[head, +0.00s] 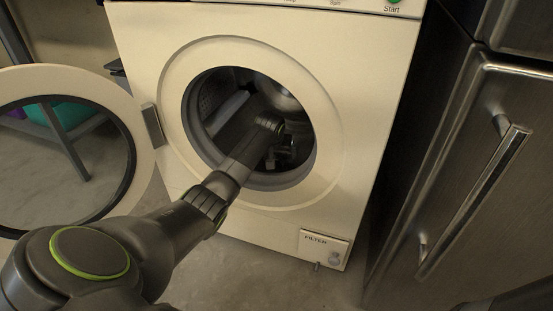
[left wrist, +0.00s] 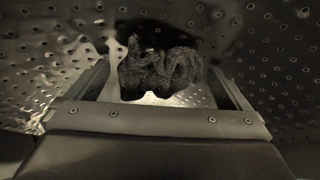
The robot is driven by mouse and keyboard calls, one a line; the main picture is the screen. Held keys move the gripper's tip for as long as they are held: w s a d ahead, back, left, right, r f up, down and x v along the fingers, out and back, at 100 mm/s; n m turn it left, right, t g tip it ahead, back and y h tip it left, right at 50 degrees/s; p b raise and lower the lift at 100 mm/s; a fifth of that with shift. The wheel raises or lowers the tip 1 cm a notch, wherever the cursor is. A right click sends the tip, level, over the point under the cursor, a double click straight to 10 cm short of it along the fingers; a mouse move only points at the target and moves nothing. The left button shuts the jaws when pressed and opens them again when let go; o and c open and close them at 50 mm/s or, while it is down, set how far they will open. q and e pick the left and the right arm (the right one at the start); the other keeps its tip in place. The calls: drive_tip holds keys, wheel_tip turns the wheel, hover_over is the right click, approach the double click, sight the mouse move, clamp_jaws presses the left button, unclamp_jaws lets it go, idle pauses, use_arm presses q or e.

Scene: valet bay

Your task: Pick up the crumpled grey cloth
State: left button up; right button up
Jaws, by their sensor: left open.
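The crumpled grey cloth (left wrist: 158,72) shows in the left wrist view as a dark, lumpy bundle inside the perforated metal drum (left wrist: 60,40). My left gripper (left wrist: 160,95) is open, with one finger at each side of the picture and the cloth showing between them. I cannot tell whether the fingers touch it. In the head view my left arm reaches through the round door opening of the white washing machine (head: 285,215), and the left gripper (head: 280,158) is inside the drum. The cloth cannot be made out in the head view. My right gripper does not show.
The washer's round door (head: 135,130) hangs open at the left. A filter flap (head: 322,246) is low on the washer's front. A steel cabinet with a long handle (head: 475,205) stands close at the right. Bare floor (head: 255,275) shows in front.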

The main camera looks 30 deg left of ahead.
use_arm(q)
drive_tip(key=shift+c, duration=0.4)
drive_tip(key=c, duration=0.9)
drive_tip(key=shift+r, duration=0.15)
